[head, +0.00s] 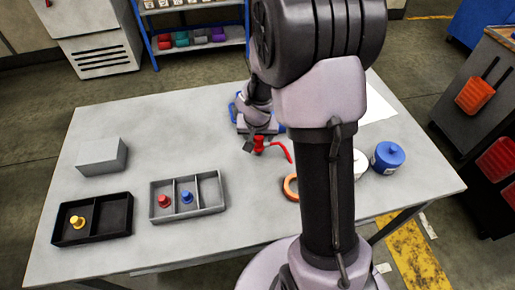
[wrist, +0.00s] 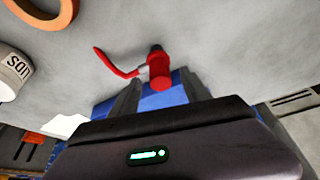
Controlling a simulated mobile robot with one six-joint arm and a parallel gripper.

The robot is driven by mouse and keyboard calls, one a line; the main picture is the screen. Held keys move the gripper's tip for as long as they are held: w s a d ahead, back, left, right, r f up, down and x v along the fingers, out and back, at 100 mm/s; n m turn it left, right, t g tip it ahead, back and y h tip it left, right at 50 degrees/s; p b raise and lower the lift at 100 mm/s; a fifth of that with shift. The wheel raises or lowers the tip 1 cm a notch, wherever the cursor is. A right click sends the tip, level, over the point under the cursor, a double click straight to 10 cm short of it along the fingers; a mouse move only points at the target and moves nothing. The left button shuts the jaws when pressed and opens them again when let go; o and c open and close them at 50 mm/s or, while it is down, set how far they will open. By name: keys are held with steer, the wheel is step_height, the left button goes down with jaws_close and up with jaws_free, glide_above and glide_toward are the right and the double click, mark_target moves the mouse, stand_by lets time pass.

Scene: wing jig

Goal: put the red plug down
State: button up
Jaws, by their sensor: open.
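A red plug (head: 163,201) stands in the left compartment of the grey divided tray (head: 212,210); a blue plug (head: 186,197) stands in the middle compartment. A yellow plug (head: 77,221) stands in the black tray (head: 112,234). My gripper (head: 257,136) is at the back middle of the table, well away from both trays. In the wrist view my gripper (wrist: 158,88) is open. A red cylindrical piece (wrist: 159,74) with a dark end and a curved red handle (wrist: 110,63) shows at its fingertips. I cannot tell whether the fingers touch it.
A blue fixture (head: 239,116) is behind my gripper. A grey block (head: 101,158) stands at the left. The table between the grey tray and my gripper is clear.

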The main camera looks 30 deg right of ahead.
steer(key=x, duration=0.2)
steer(key=shift+w+f+b, duration=0.1)
steer(key=shift+f+b, duration=0.25)
steer(key=shift+b, duration=0.05)
steer(key=shift+r, duration=0.15)
jaws_close()
